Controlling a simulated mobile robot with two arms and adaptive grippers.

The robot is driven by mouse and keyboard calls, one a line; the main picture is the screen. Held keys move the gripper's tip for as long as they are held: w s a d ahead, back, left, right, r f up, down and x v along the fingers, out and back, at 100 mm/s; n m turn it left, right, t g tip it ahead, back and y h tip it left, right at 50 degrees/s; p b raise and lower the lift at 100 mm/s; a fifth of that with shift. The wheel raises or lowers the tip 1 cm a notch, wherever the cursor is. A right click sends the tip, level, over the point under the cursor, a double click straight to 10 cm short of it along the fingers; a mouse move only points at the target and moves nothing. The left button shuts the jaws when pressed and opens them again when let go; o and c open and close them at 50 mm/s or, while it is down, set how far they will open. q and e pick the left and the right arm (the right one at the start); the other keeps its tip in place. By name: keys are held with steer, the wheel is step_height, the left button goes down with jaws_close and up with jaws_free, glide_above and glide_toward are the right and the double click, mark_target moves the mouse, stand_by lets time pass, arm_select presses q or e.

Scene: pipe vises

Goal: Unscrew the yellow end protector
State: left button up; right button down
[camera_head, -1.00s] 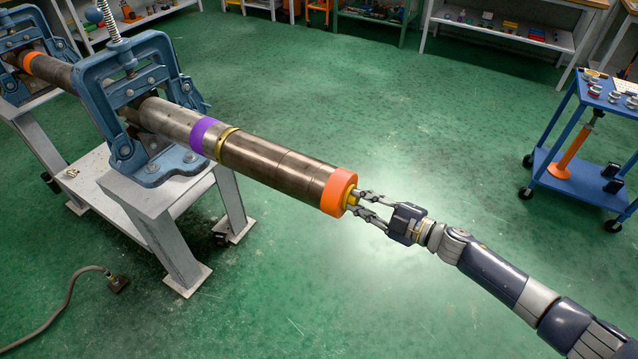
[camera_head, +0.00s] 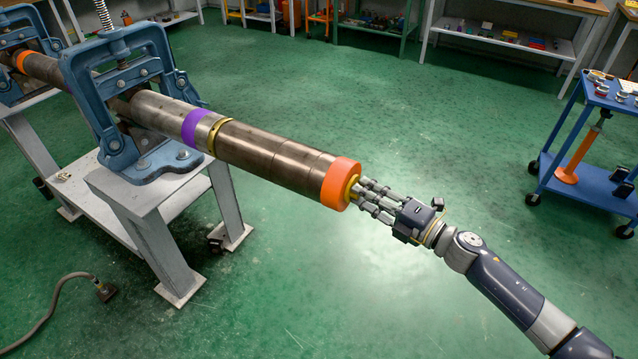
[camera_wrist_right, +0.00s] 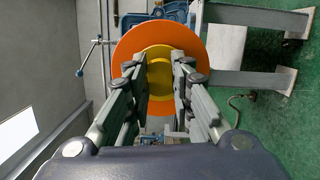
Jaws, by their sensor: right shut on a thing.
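The yellow end protector (camera_head: 351,186) sits at the near end of the long steel pipe (camera_head: 262,150), inside an orange band (camera_head: 338,184). My right gripper (camera_head: 362,192) is in line with the pipe end and shut on the protector. In the right wrist view the yellow protector (camera_wrist_right: 159,72) shows between the two fingers (camera_wrist_right: 160,85), with the orange ring (camera_wrist_right: 130,50) around it. The fingers hide part of the protector's sides. The pipe has a purple band (camera_head: 193,126) and a brass-coloured ring (camera_head: 216,135) farther back. My left gripper is not in view.
A blue pipe vise (camera_head: 121,94) on a grey steel stand (camera_head: 150,205) holds the pipe. A blue cart (camera_head: 590,180) with small parts stands at the right. A hose (camera_head: 62,292) lies on the floor at the lower left. The green floor around my right arm is clear.

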steer(key=n+b, duration=0.3)
steer(key=n+y+b, duration=0.1)
steer(key=n+b, duration=0.2)
steer(key=b, duration=0.1)
steer(key=shift+t+b, duration=0.3)
